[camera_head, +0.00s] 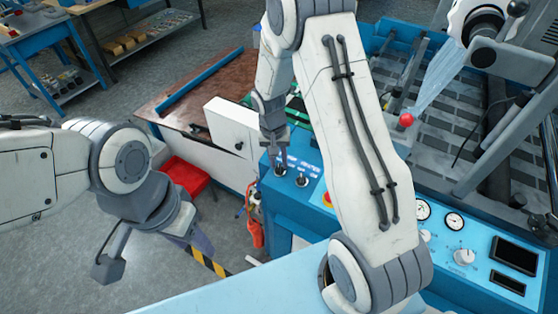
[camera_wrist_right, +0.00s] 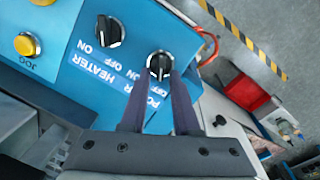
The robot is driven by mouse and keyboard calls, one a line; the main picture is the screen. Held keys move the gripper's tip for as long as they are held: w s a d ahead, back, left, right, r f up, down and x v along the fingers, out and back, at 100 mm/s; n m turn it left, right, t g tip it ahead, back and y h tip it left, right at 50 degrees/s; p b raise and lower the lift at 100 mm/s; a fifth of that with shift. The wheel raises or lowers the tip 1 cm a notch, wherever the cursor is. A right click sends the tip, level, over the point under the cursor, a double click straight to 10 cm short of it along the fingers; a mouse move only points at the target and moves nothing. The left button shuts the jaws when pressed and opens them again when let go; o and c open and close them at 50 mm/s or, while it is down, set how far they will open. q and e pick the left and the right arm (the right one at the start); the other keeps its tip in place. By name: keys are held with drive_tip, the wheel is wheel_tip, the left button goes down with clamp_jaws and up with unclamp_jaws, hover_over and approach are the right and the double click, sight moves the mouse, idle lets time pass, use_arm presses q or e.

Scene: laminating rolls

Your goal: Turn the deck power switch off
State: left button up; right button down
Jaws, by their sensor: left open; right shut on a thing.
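The deck power switch is a round black knob (camera_wrist_right: 160,65) on the blue control panel (camera_wrist_right: 72,75). White POWER and OFF lettering is beside it, partly hidden by my fingers. A pale mark shows on the knob, but I cannot tell clearly which label it points to. My right gripper (camera_wrist_right: 159,75) is shut on this knob with one finger on each side. In the head view my right gripper (camera_head: 279,163) reaches down to the panel's left end. My left gripper (camera_head: 152,256) hangs open and empty over the floor, away from the panel.
The black heater knob (camera_wrist_right: 110,30) sits close beside the power knob, with a yellow JOG button (camera_wrist_right: 27,44) further left. Gauges (camera_head: 454,221) are on the right of the panel. A red bin (camera_head: 186,176) stands on the floor behind my left gripper.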

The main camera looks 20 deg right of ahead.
drive_tip(key=shift+s+n, duration=0.15)
drive_tip(key=shift+n, duration=0.15)
idle(0.4)
drive_tip(key=c, duration=0.9)
unclamp_jaws()
drive_tip(key=shift+a, duration=0.1)
drive_tip(key=shift+w+r, duration=0.2)
drive_tip(key=shift+r, duration=0.35)
drive_tip(key=r, duration=0.3)
drive_tip(key=r+b, duration=0.1)
drive_tip(key=r, duration=0.2)
drive_tip(key=a+r+b, duration=0.1)
drive_tip(key=r, duration=0.2)
drive_tip(key=shift+r, duration=0.15)
